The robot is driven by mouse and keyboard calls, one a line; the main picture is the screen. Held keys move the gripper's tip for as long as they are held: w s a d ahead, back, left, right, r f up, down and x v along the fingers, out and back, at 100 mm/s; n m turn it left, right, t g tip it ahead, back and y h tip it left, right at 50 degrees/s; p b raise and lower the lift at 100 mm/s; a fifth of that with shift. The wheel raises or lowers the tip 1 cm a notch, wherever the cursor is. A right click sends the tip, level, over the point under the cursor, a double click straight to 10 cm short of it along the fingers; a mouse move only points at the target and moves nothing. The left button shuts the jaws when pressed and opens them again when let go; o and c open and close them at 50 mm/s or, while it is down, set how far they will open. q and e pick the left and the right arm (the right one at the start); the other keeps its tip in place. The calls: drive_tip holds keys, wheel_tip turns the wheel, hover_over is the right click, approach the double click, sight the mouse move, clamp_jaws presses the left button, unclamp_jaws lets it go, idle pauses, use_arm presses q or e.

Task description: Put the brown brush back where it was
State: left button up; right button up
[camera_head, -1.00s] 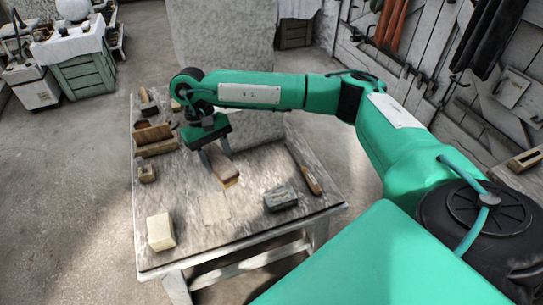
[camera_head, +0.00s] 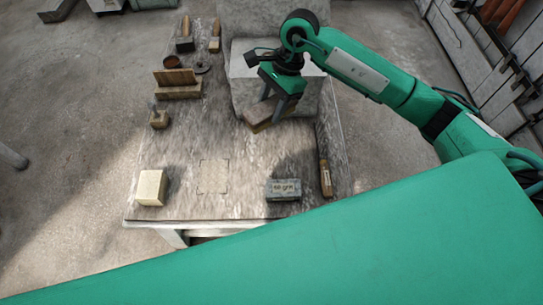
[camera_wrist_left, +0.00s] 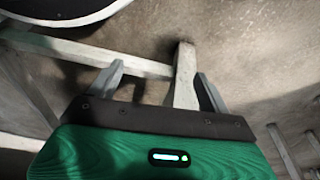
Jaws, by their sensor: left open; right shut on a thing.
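The brown brush (camera_head: 259,118) is a wooden block in the head view, held at a slant in front of the pale stone block. My right gripper (camera_head: 281,104) is shut on it from above; the fingers partly cover it. Whether the brush touches the stone or table I cannot tell. A faint square outline (camera_head: 213,176) marks an empty patch on the worktable (camera_head: 235,150), nearer the front and left of the brush. My left gripper (camera_wrist_left: 160,80) shows only in the left wrist view. It is open and empty, with a wooden leg and floor beyond its fingers.
A grey grit-labelled block (camera_head: 283,190) and a wooden-handled tool (camera_head: 325,178) lie at the front right. A cream block (camera_head: 151,187) stands at the front left. The stone block (camera_head: 250,68) fills the back.

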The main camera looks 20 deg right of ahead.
drive_tip(key=m, duration=0.1)
drive_tip(key=m+t, duration=0.1)
drive_tip(key=m, duration=0.1)
drive_tip(key=shift+s+a+r+m, duration=0.1)
drive_tip(key=shift+s+r+m, duration=0.05)
drive_tip(key=shift+s+m, duration=0.15)
drive_tip(key=m, duration=0.1)
drive_tip(key=m+t, duration=0.1)
drive_tip(key=m, duration=0.1)
drive_tip(key=shift+s+r, duration=0.2)
drive_tip(key=shift+r, duration=0.05)
drive_tip(key=shift+f+t, duration=0.15)
drive_tip(key=shift+t, duration=0.15)
wheel_tip(320, 180, down, 15)
drive_tip(key=shift+f, duration=0.15)
wheel_tip(320, 180, down, 4)
drive_tip(key=shift+r, duration=0.1)
drive_tip(key=shift+f, duration=0.35)
use_arm(q)
drive_tip(key=shift+w+d+r, duration=0.1)
drive_tip(key=shift+d+r, duration=0.15)
drive_tip(key=shift+d, duration=0.5)
